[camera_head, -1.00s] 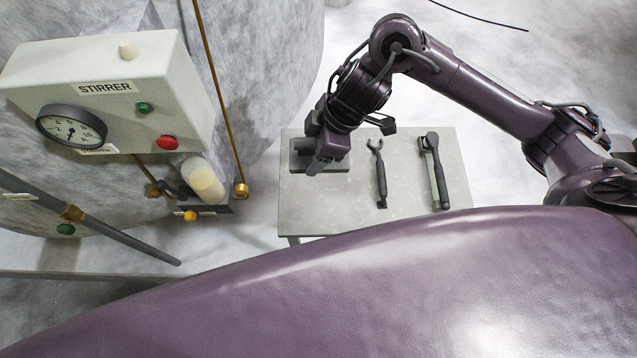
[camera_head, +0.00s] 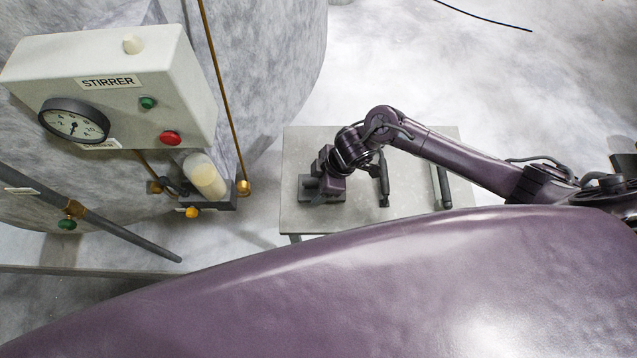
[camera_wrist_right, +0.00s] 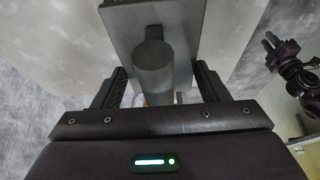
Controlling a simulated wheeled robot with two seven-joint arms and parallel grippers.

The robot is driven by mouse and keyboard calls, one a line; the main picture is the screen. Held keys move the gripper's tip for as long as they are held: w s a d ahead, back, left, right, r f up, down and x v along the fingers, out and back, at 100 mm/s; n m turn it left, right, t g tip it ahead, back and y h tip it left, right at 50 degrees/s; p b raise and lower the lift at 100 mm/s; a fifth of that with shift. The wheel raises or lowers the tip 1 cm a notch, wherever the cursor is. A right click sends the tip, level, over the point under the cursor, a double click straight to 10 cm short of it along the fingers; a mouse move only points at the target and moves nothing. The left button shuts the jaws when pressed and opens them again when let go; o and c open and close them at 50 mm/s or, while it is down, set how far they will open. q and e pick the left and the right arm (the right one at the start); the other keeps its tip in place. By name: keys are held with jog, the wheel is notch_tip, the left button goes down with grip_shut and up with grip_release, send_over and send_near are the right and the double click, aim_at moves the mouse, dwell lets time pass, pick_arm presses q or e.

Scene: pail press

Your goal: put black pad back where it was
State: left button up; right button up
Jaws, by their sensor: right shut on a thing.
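The black pad (camera_head: 307,194) is a dark flat plate with a thick round knob, at the left end of the grey table. My right gripper (camera_head: 322,184) is over it, pointing down and hiding much of it. In the right wrist view the pad (camera_wrist_right: 116,19) fills the top middle, its knob (camera_wrist_right: 153,62) toward me. The fingers of the right gripper (camera_wrist_right: 160,88) stand on either side of the pad's grip part, shut on it. I cannot tell whether the pad touches the table.
The grey table (camera_head: 415,212) also carries an open-ended wrench (camera_head: 384,190) and another dark tool (camera_head: 444,188), both right of the pad and partly behind my arm. The stirrer box (camera_head: 120,85) and a pale cylinder (camera_head: 204,176) stand left of the table.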

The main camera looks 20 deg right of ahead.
jog(key=shift+f, duration=0.75)
jog(key=o, duration=0.9)
jog(key=shift+r, duration=0.1)
jog(key=b+v, duration=0.1)
jog(key=v, duration=1)
jog(key=shift+d+r, duration=0.15)
jog(key=shift+r, duration=0.25)
jog(key=shift+s, duration=0.1)
